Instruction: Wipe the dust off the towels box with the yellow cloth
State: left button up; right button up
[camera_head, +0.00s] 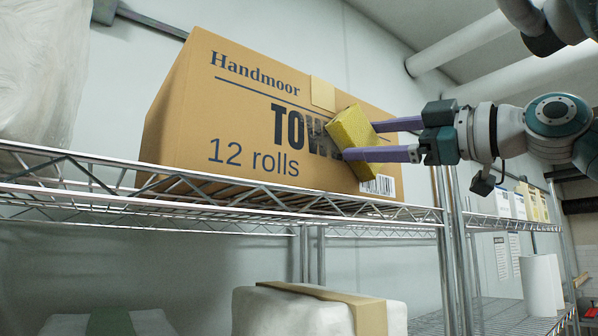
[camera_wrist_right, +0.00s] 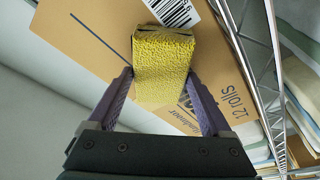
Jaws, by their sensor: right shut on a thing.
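The towels box (camera_head: 190,120) is a large brown carton marked "Handmoor" and "12 rolls", standing on the upper wire shelf in the head view. The yellow cloth (camera_head: 352,130) is a folded pad in front of the box's printed face, covering part of the large lettering. My right gripper (camera_head: 355,140) reaches in from the right and is shut on the cloth. In the right wrist view the cloth (camera_wrist_right: 162,65) sits between the two purple fingers, close to the box (camera_wrist_right: 95,25) and below the barcode. I cannot tell if it touches the box. My left gripper is out of view.
The wire shelf's front rail (camera_head: 250,190) runs under the box, with an upright post (camera_head: 448,250) right of it. A plastic-wrapped bundle (camera_head: 38,70) stands at left. Wrapped packs (camera_head: 290,312) sit below. White rolls (camera_head: 541,285) stand at lower right.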

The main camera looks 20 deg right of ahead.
aim_at(285, 122)
jog(key=shift+s+a+p, duration=0.25)
jog(key=shift+a, duration=0.55)
jog(key=shift+s+a+p, duration=0.2)
jog(key=shift+a+p, duration=0.1)
jog(key=shift+a, duration=0.5)
jog(key=shift+s+a+p, duration=0.25)
jog(key=shift+a, duration=0.55)
jog(key=shift+s+a+p, duration=0.2)
jog(key=shift+s+a, duration=0.15)
jog(key=shift+a, duration=0.4)
jog(key=shift+s+a+p, duration=0.15)
jog(key=shift+s+a, duration=0.15)
jog(key=shift+a, duration=0.45)
jog(key=shift+s+a+p, duration=0.2)
jog(key=shift+s+a, duration=0.05)
jog(key=shift+a, duration=0.65)
jog(key=shift+s+a+p, duration=0.15)
jog(key=shift+s+a, duration=0.1)
jog(key=shift+a, duration=0.65)
